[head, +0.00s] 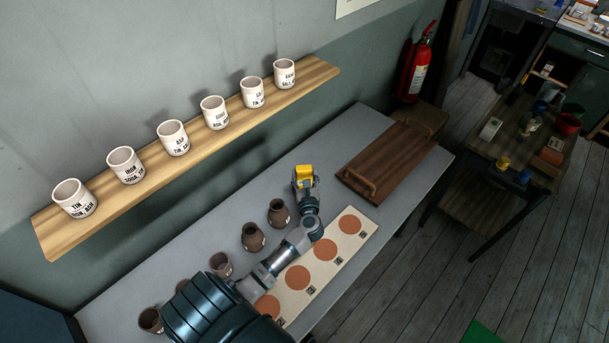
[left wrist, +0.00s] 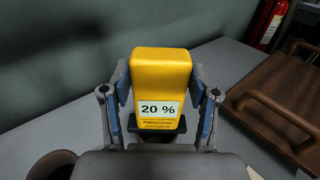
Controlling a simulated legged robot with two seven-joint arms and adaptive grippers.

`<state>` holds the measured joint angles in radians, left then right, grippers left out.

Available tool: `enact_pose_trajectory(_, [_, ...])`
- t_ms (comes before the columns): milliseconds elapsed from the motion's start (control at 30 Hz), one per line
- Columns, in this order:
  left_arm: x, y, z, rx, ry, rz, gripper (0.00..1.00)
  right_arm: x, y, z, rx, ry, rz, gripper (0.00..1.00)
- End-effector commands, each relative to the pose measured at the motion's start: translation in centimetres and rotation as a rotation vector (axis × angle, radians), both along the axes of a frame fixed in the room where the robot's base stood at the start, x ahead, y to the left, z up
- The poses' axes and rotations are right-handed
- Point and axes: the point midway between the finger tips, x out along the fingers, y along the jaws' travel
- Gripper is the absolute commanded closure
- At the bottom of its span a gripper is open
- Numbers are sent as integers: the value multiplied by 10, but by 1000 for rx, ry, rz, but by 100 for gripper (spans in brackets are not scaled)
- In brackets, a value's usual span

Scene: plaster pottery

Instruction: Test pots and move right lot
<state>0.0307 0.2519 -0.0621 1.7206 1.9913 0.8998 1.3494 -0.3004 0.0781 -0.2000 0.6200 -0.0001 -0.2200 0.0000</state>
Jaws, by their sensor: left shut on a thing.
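My left gripper (head: 304,186) is shut on a yellow meter (head: 304,171) above the grey table. In the left wrist view the meter (left wrist: 158,95) sits between both fingers, and its display reads 20 %. Several brown pots stand in a row on the table, among them one nearest the gripper (head: 279,212), one beside it (head: 253,236) and a paler one (head: 221,264). My arm partly hides the pots at the near end. A pale board (head: 332,217) with terracotta discs lies to the right of the row. My right gripper is not in view.
A brown wooden tray (head: 379,181) with handles lies at the table's far end. A wall shelf (head: 145,171) holds several labelled white cups. A fire extinguisher (head: 416,70) hangs on the wall. A cluttered side table (head: 511,150) stands at the right.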

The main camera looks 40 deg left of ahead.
Motion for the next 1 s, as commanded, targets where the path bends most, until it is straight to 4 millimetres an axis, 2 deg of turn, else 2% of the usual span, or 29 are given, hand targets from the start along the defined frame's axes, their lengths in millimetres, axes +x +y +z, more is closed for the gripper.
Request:
enact_pose_trajectory(100, [0, 0, 16, 0, -3, 0, 89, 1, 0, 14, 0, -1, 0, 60])
enact_pose_trajectory(633, [0, 0, 63, 1, -4, 0, 89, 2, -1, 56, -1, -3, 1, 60])
enact_pose_trajectory(1000, [1, 0, 65, 2, -4, 0, 89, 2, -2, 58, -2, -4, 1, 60])
